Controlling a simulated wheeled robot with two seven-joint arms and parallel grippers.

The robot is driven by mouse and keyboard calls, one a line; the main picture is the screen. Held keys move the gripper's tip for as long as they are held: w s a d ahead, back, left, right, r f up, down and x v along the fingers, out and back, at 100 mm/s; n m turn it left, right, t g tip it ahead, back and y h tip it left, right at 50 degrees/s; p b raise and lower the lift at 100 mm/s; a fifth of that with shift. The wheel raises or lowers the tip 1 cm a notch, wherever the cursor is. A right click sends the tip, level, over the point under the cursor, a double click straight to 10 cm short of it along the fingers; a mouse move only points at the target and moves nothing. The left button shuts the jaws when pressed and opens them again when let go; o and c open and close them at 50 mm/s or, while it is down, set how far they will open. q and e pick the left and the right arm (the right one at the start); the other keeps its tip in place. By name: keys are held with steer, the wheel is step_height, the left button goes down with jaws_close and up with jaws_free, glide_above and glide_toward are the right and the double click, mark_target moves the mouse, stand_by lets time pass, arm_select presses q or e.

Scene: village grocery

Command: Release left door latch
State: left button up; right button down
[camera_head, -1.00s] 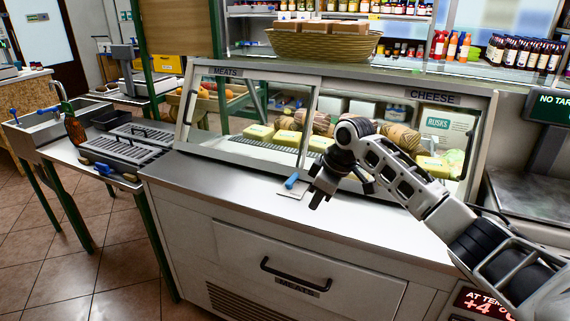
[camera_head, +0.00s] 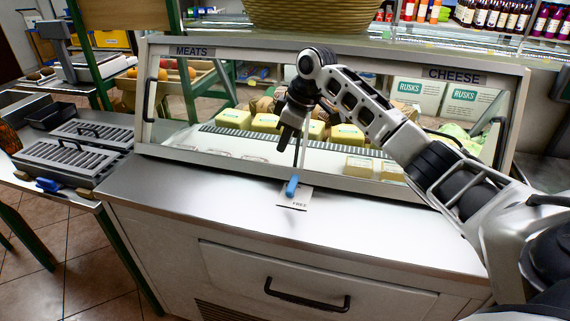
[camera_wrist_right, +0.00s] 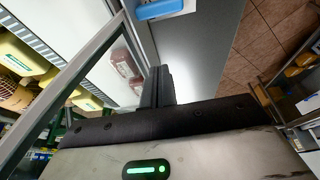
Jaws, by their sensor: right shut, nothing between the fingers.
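The latch, a small blue lever (camera_head: 292,187), stands on a pale plate (camera_head: 298,200) marked "FREE" on the steel counter, below the post between the two glass doors. Its blue part also shows at the top of the right wrist view (camera_wrist_right: 160,9). The left door, under the "MEATS" sign (camera_head: 192,51), looks closed, with a dark handle (camera_head: 150,97) at its left side. My right gripper (camera_head: 282,145) is shut and empty, pointing down above the latch and apart from it. Its fingers show in the right wrist view (camera_wrist_right: 158,86). My left gripper is out of view.
The right door sits under the "CHEESE" sign (camera_head: 455,75), partly behind my right arm. Yellow blocks (camera_head: 235,118) and other goods lie behind the glass. A wicker basket (camera_head: 320,16) stands on top. The steel counter (camera_head: 190,190) left of the latch is clear.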

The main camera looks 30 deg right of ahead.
mark_target(292, 186)
steer(key=x, duration=0.9)
steer(key=shift+a+f, duration=0.15)
steer(key=shift+s+d+f+p, duration=0.15)
steer(key=shift+s+d+p, duration=0.25)
steer(key=shift+s+d, duration=0.3)
steer(key=shift+s+d+f+p, duration=0.1)
steer(key=shift+s+d+p, duration=0.3)
steer(key=shift+s+d, duration=0.25)
steer(key=shift+a, duration=0.1)
